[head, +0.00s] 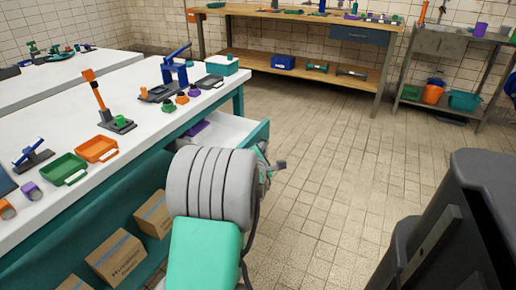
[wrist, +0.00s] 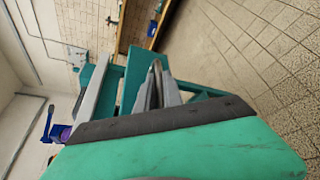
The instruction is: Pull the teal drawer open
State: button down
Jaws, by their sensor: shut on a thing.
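The teal drawer (head: 258,133) stands part way out of the white-topped bench in the head view. Its pale inside shows, with a purple item (head: 198,129) in it. In the wrist view its teal front (wrist: 133,75) lies just beyond my fingers. My gripper (wrist: 157,82) is shut at the drawer front, on what seems to be its handle, which the fingers largely hide. In the head view my grey and green arm covers most of the gripper and the near part of the drawer front.
The white bench top (head: 140,80) holds orange and green trays, clamps and small parts. Cardboard boxes (head: 117,257) sit on its lower shelf. Tiled floor (head: 320,165) right of the drawer is clear. A dark grey bulky object (head: 470,220) stands at the right.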

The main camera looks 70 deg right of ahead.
jog(key=shift+f, duration=0.1)
jog(key=c, duration=1.8)
grip_release()
jog(key=shift+o, duration=0.2)
jog(key=p+v, duration=0.2)
jog(key=v, duration=0.5)
jog(key=shift+a, duration=0.35)
jog(key=shift+s, duration=0.15)
